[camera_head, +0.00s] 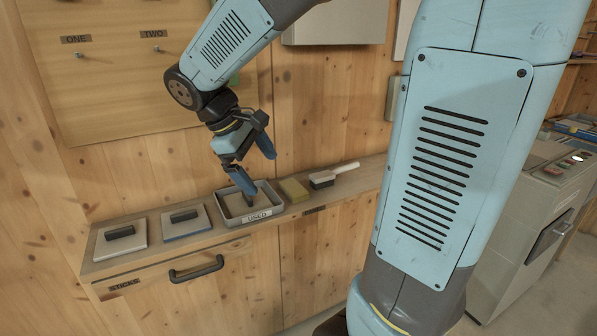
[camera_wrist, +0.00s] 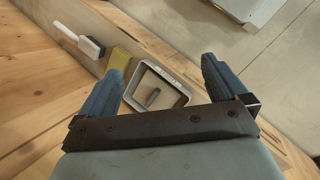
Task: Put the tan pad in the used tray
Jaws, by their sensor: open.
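The used tray (camera_head: 264,214) is a grey open box with a "USED" label, standing on the wooden ledge. It also shows between my fingers in the wrist view (camera_wrist: 181,100). A flat tan surface with a dark handle, which looks like the tan pad (camera_head: 236,206), lies inside the tray. Its handle shows in the wrist view (camera_wrist: 153,97); the tray walls and my finger hide part of it in the head view. My gripper (camera_head: 261,176) is above the tray, its two blue fingers spread apart with nothing between them.
Two more pads with black handles, a pale one (camera_head: 107,246) and a blue-edged one (camera_head: 172,229), lie left of the tray. A yellowish sponge (camera_head: 293,190) and a brush (camera_head: 322,180) lie to its right. The wooden wall rises close behind the ledge.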

